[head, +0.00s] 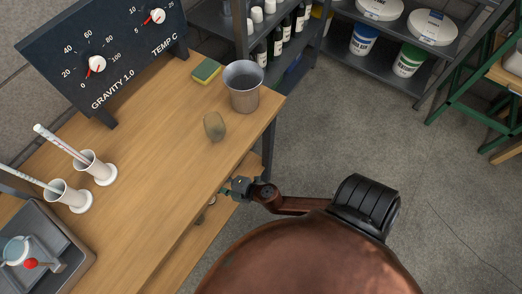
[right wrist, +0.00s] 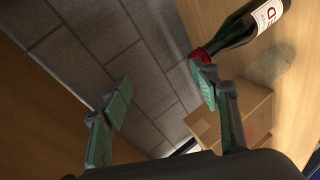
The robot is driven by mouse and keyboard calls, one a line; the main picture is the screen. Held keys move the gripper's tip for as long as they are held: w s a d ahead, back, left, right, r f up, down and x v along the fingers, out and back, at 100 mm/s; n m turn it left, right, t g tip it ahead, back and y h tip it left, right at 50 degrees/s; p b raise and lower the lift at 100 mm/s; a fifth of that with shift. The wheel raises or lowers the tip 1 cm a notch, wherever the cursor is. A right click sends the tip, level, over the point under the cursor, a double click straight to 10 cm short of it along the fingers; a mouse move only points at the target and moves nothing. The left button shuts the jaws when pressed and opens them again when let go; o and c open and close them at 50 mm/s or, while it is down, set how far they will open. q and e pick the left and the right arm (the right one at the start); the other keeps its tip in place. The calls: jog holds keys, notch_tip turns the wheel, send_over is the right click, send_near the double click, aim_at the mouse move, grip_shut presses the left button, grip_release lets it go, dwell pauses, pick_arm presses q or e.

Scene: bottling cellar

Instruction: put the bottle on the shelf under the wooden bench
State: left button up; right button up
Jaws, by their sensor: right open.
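The bottle (right wrist: 246,27) is dark green glass with a red neck capsule and a white label, at the top right of the right wrist view. Its base is out of frame, and I cannot tell whether it stands or lies on the wood beneath. My right gripper (right wrist: 158,95) is open with nothing between its green fingers; one fingertip is close to the bottle's neck, contact unclear. In the head view the right gripper (head: 238,187) is at the right edge of the wooden bench (head: 165,165). The shelf (head: 197,238) below is mostly hidden by the bench top. My left gripper is out of view.
A cardboard box (right wrist: 236,118) sits beyond the right finger. On the bench are a metal bucket (head: 244,92), a sponge (head: 207,71), a small brownish object (head: 214,126), white cylinder holders (head: 96,169), a grey tray (head: 70,262) and a gauge panel (head: 95,45).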

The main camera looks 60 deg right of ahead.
jog(key=s+d+f+m+g+h, duration=0.6)
jog(key=s+d+f+m, duration=0.5)
jog(key=s+d+f, duration=0.4)
jog(key=s+a+f+m+g+y, duration=0.1)
jog(key=s+f+m+g, duration=0.1)
jog(key=s, duration=0.6)
jog(key=s+a+f+m+g, duration=0.2)
jog(key=s+f, duration=0.3)
jog(key=s, duration=0.3)
jog(key=s+a+f+m+g+y, duration=0.1)
jog(key=s+f+g, duration=0.2)
jog(key=s, duration=0.5)
jog(key=shift+s+a+f+m+g+y, duration=0.3)
jog(key=shift+s+a+f+m+g, duration=0.1)
jog(key=shift+f, duration=0.3)
pick_arm(q)
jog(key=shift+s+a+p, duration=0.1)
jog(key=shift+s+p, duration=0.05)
jog(key=shift+p, duration=0.15)
pick_arm(e)
jog(key=shift+d, duration=0.1)
